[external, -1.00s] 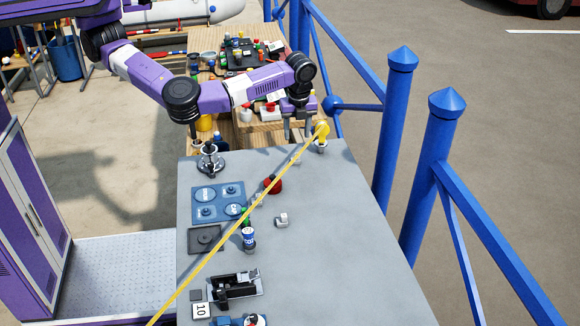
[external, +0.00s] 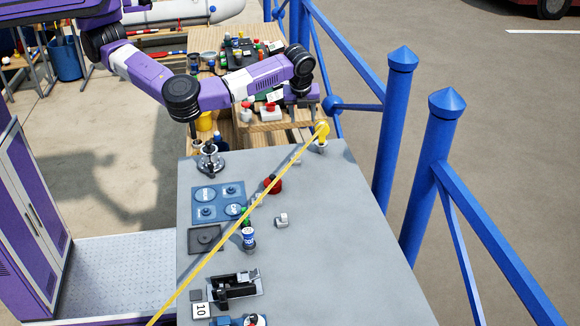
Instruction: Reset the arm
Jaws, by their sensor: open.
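My purple and black arm (external: 210,94) reaches in from the upper left, over the far end of the grey worktop (external: 330,240). My gripper (external: 301,97) hangs below the black wrist joint, above the wooden slatted surface behind the worktop. It is open, and I see nothing held in it. Its fingers are hard to make out at this angle. It is apart from the yellow fitting (external: 322,131) at the worktop's far edge.
A taut yellow line (external: 235,231) runs diagonally over the worktop. A silver winch (external: 209,159), blue panel (external: 218,203), red item (external: 272,184) and black clutch (external: 234,286) sit on its left half. The right half is mostly clear. Blue railing posts (external: 393,130) stand at right.

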